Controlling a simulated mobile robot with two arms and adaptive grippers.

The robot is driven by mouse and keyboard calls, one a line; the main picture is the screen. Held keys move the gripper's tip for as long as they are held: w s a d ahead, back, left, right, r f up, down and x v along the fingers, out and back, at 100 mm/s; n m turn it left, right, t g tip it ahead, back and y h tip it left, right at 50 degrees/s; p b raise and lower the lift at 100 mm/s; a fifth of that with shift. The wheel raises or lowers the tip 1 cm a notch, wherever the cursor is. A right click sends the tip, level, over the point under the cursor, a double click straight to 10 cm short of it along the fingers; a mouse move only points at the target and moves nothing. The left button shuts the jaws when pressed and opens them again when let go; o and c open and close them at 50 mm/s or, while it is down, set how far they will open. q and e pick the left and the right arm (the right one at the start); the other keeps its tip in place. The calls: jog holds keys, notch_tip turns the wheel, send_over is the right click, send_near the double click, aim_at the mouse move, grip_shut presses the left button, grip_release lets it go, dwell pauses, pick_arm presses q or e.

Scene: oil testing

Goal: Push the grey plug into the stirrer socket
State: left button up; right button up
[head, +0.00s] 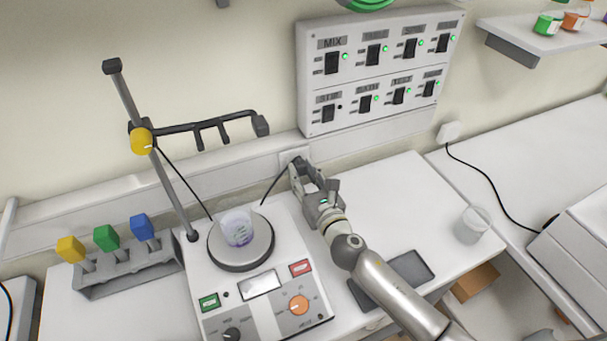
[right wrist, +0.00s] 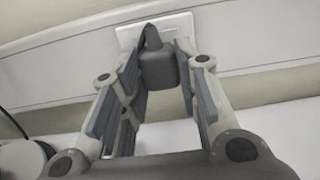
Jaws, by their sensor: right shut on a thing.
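The grey plug (right wrist: 158,69) is between the fingers of my right gripper (head: 301,168), which is shut on it. In the right wrist view the gripper (right wrist: 160,62) holds the plug in front of the white socket plate (right wrist: 127,37) on the wall. The socket plate (head: 287,155) also shows behind the gripper in the head view. The plug's front is hidden, so I cannot tell how deep it sits. A dark cable runs from the gripper toward the stirrer (head: 262,312). My left gripper is not in view.
A beaker (head: 238,229) stands on the stirrer's round plate, beside a tilted stand (head: 172,190). A rack (head: 130,272) with yellow, green and blue-topped pieces is at left. A switch panel (head: 318,115) hangs above. An empty glass (head: 472,225) stands at right.

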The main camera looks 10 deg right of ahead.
jog(key=shift+w+a, duration=0.1)
jog(key=shift+w, duration=0.35)
jog(key=o, duration=1)
jog(key=shift+o, duration=0.2)
jog(key=s+d, duration=0.2)
jog(key=s, duration=0.9)
jog(key=shift+s+d, duration=0.2)
jog(key=shift+s, duration=0.2)
